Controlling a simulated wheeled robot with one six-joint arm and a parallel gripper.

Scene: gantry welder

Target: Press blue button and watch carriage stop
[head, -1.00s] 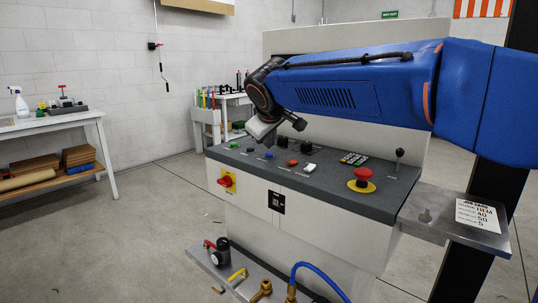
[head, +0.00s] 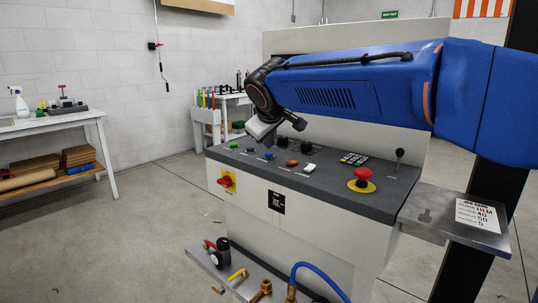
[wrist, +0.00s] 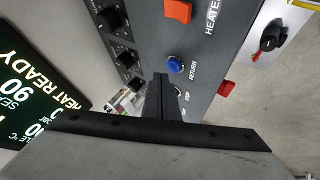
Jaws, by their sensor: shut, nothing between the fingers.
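The blue button (head: 269,155) is on the sloped dark top of the control console, between a black knob and a red-orange switch. In the wrist view the blue button (wrist: 175,65) is round, just beyond and right of my fingertips, near the word RETURN. My gripper (wrist: 160,78) is shut and empty, its fingers pointing toward the panel. In the head view my gripper (head: 262,140) hangs above the console's back-left part, near the button; no contact shows. A word reading STOP lies beside the fingers, which partly hide a control there. I cannot make out a carriage.
The panel also carries a green button (head: 238,145), a red-orange switch (head: 292,163), a white switch (head: 309,168), a red mushroom button (head: 363,174) and a lever (head: 399,160). A lit display (wrist: 30,95) stands left in the wrist view. A red-and-yellow rotary switch (head: 226,181) is on the front.

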